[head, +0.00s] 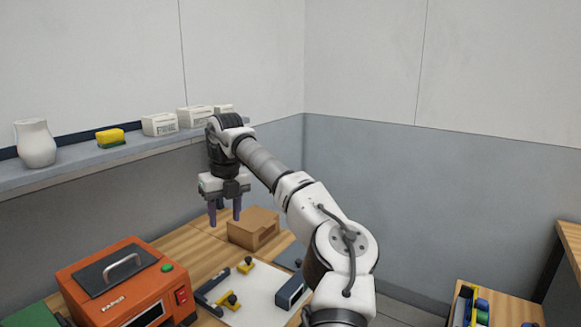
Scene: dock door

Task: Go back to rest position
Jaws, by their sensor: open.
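My gripper (225,213) points down in the head view, with its two dark fingers apart and nothing between them. It hangs in front of the shelf, above and to the left of a brown cardboard box (252,229) on the wooden table. My arm reaches from the bottom right of the view up to the gripper, and hides part of the table.
An orange machine (90,297) with a handled lid stands front left. A white board (262,289) holds yellow-and-black clamps (244,266). The wall shelf (90,167) carries a white vase (35,143), a sponge (110,137) and white boxes (159,124). A second table (522,313) stands lower right.

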